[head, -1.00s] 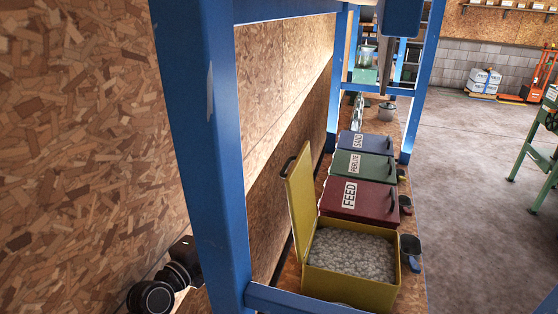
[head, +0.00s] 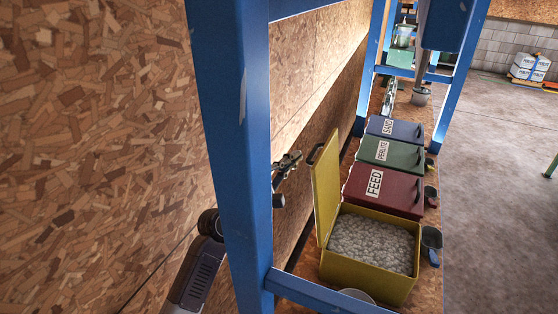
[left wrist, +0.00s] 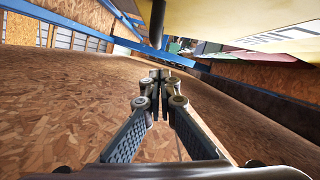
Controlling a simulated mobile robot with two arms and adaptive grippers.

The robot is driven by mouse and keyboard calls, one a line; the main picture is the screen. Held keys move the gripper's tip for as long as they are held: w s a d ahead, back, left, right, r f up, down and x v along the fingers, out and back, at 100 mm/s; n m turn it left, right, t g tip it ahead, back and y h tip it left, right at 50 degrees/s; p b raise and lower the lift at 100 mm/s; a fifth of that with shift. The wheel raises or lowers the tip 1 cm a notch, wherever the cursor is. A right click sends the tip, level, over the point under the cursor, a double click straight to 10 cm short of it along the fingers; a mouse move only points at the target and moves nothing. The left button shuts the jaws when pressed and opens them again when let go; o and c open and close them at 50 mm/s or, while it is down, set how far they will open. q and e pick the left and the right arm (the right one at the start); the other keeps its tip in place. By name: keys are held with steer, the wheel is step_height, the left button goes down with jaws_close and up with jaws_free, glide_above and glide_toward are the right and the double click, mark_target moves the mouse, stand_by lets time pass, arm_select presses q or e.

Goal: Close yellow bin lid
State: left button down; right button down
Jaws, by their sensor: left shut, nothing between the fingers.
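The yellow bin (head: 365,283) stands open on the wooden shelf, full of grey granular material. My right gripper is not in view.
A red FEED bin (head: 385,190), a green PERLITE bin (head: 392,153) and a blue SAND bin (head: 396,129) stand closed behind the yellow one. A blue post (head: 238,150) and crossbar (head: 320,293) frame the shelf. A chipboard wall (head: 100,130) is on the left.

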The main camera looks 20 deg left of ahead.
arm_select(q)
steer(key=shift+s+d+r+p, duration=0.15)
steer(key=shift+d+r, duration=0.1)
steer(key=shift+d, duration=0.3)
steer(key=shift+d+r+p, duration=0.15)
steer(key=shift+d+r, duration=0.05)
steer(key=shift+d, duration=0.35)
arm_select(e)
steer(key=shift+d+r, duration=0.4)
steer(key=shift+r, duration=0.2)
arm_select(q)
steer(key=shift+r, duration=0.1)
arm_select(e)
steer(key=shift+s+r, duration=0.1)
